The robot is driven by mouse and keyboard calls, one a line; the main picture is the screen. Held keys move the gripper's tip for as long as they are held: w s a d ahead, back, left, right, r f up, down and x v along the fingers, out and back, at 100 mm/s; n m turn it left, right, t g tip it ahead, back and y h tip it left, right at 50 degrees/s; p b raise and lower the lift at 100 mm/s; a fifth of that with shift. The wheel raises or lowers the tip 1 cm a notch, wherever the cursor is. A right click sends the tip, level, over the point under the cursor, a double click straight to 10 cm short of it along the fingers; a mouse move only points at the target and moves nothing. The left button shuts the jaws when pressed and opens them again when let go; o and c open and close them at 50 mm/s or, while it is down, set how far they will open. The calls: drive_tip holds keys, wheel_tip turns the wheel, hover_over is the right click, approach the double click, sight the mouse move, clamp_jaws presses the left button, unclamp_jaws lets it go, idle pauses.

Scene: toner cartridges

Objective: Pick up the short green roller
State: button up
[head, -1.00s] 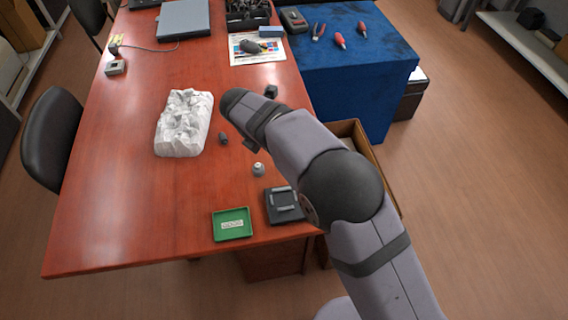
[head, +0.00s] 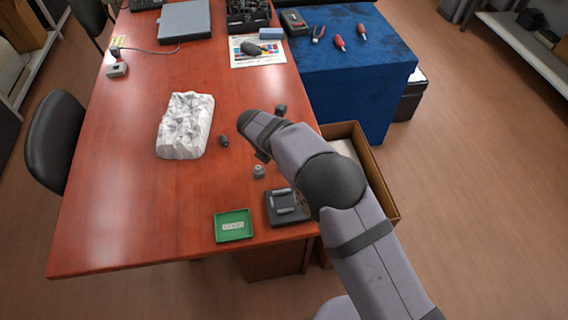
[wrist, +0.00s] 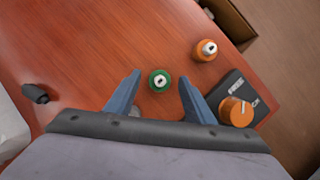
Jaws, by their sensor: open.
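The short green roller (wrist: 160,80) stands upright in the wrist view, with its green ring and pale hub facing up. I cannot make it out in the head view. My gripper (wrist: 160,75) is open, with one blue-grey finger on each side of the roller in that view and a gap on both sides. Nothing is held. I cannot tell how high the fingertips are above the table. In the head view the end of my arm is over the right part of the table, and the fingers are mostly hidden.
An orange roller (wrist: 205,50) stands near the table edge. An orange knob-like piece (wrist: 236,111) is at a black device. A dark cylinder (wrist: 35,93) lies left, near white crumpled packing (head: 186,125). A green tray (head: 234,237) is at the front; a cardboard box (head: 380,180) is right.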

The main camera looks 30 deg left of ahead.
drive_tip(key=c, duration=1.1)
drive_tip(key=shift+c, duration=0.2)
